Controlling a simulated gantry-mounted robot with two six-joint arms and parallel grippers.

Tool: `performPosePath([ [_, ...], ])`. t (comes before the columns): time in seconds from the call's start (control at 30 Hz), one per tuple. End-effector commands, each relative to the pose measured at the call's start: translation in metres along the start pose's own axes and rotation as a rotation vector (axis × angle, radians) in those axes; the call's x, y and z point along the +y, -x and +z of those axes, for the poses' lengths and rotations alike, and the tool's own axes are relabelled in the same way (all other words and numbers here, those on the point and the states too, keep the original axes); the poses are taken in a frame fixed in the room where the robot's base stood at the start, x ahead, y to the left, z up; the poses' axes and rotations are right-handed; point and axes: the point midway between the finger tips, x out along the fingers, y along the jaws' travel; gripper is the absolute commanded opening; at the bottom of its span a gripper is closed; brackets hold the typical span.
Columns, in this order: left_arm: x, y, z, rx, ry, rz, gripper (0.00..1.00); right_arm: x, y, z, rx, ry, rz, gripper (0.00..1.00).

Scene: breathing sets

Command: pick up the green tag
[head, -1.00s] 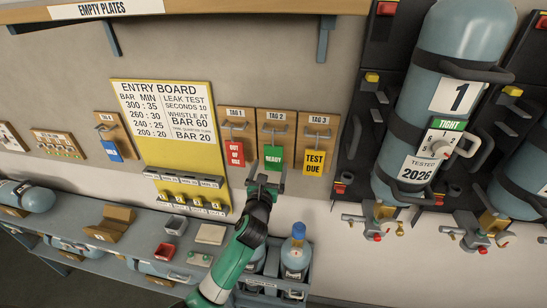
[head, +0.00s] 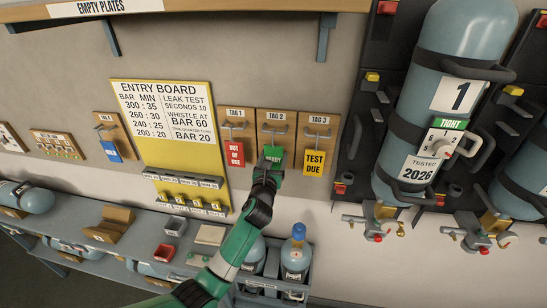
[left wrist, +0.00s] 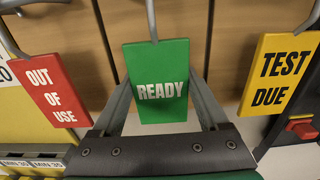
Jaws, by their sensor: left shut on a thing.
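The green tag (head: 273,152), marked READY, hangs from the hook on the middle wooden board labelled TAG 2. My left gripper (head: 268,165) is at its lower part in the head view and hides much of it. In the left wrist view the green tag (left wrist: 158,80) stands upright between the two fingers of my left gripper (left wrist: 160,105), its top still at the hook. The gripper is shut on the tag. My right gripper is not in view.
A red OUT OF USE tag (head: 235,154) hangs close on the left and a yellow TEST DUE tag (head: 313,162) on the right. A yellow entry board (head: 166,150) is further left. Cylinders in a crate (head: 295,258) stand below, and a large cylinder (head: 440,90) is on the right.

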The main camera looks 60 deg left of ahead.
Motion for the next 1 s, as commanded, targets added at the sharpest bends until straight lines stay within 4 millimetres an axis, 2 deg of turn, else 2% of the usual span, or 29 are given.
performPosePath([
  [0.37,0.0,0.0,0.004,0.0,0.0,0.0,0.24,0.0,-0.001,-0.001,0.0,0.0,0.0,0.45],
  [0.47,0.0,0.0,0.012,-0.001,0.002,0.0,0.24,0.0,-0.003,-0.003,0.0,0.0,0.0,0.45],
  [0.6,0.0,0.0,0.034,-0.003,0.003,0.0,0.24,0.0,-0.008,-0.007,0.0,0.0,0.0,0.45],
  [0.87,-0.013,0.042,0.086,-0.005,0.004,-0.004,0.24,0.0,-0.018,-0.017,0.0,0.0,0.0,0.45],
  [0.9,-0.014,0.05,0.095,-0.005,0.005,-0.004,0.24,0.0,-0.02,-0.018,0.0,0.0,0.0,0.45],
  [0.97,-0.02,0.068,0.1,-0.003,0.003,-0.006,0.24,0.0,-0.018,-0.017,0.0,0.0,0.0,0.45],
  [1.0,-0.023,0.079,0.112,0.0,0.0,-0.006,0.24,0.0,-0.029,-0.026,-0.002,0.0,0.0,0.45],
])
